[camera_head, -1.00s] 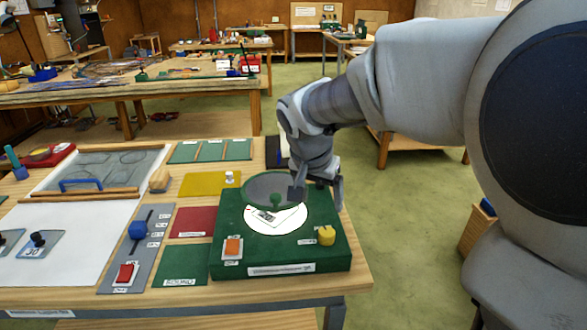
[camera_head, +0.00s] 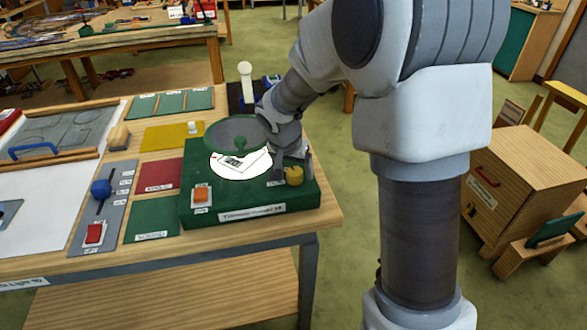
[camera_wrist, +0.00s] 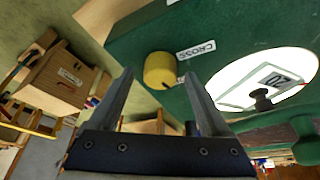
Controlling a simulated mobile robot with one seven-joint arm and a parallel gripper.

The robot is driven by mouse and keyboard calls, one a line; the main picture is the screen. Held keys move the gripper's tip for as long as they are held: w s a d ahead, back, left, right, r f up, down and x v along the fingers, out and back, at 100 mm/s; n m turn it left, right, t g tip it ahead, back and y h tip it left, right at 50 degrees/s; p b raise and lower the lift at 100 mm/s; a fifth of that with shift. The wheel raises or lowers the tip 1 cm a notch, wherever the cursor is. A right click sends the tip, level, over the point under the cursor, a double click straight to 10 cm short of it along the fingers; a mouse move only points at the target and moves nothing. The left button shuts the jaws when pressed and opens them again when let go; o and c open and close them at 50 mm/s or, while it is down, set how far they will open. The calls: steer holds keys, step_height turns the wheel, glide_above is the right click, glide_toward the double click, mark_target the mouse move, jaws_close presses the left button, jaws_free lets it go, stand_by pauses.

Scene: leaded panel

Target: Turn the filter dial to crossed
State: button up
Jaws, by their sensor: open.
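The yellow filter dial (camera_head: 294,175) sits at the right end of the green box (camera_head: 250,208), beside the round white plate (camera_head: 240,164). In the wrist view the dial (camera_wrist: 160,70) is a yellow knob with a dark mark on its rim, next to a label reading "CROSS" (camera_wrist: 196,50). My gripper (camera_head: 292,168) is at the dial in the head view, pointing down. In the wrist view my gripper's fingers (camera_wrist: 158,82) are spread apart with the dial beyond and between their tips. I cannot tell whether either finger touches the dial.
An orange switch (camera_head: 201,195) is at the box's left front. Yellow (camera_head: 165,136) and red (camera_head: 160,175) panels lie left of the box. A wooden cabinet (camera_head: 525,190) stands at right.

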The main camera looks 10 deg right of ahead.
jaws_close()
stand_by(0.3)
steer(key=n+p, duration=0.1)
steer(key=n+y+p, duration=0.1)
steer(key=n+p, duration=0.1)
steer(key=n, duration=0.1)
steer(key=shift+s+d+r+t, duration=0.1)
steer(key=shift+d+r+t, duration=0.05)
steer(key=shift+r+t, duration=0.15)
steer(key=n+y+p, duration=0.1)
steer(key=n+p, duration=0.2)
steer(key=p, duration=0.2)
steer(key=shift+d+r+y, duration=0.1)
steer(key=shift+y, duration=0.3)
steer(key=n+y+p, duration=0.1)
steer(key=n+p, duration=0.1)
steer(key=p, duration=0.1)
steer(key=n+p, duration=0.3)
steer(key=shift+d+y, duration=0.1)
steer(key=shift+y, duration=0.3)
steer(key=shift+f+n+g+y+p, duration=0.2)
steer(key=shift+n+g+y+p, duration=0.05)
steer(key=shift+n+p, duration=0.6)
steer(key=shift+f+n+g+y+p, duration=0.15)
steer(key=shift+n+g+y+p, duration=0.1)
steer(key=shift+n+p, duration=0.6)
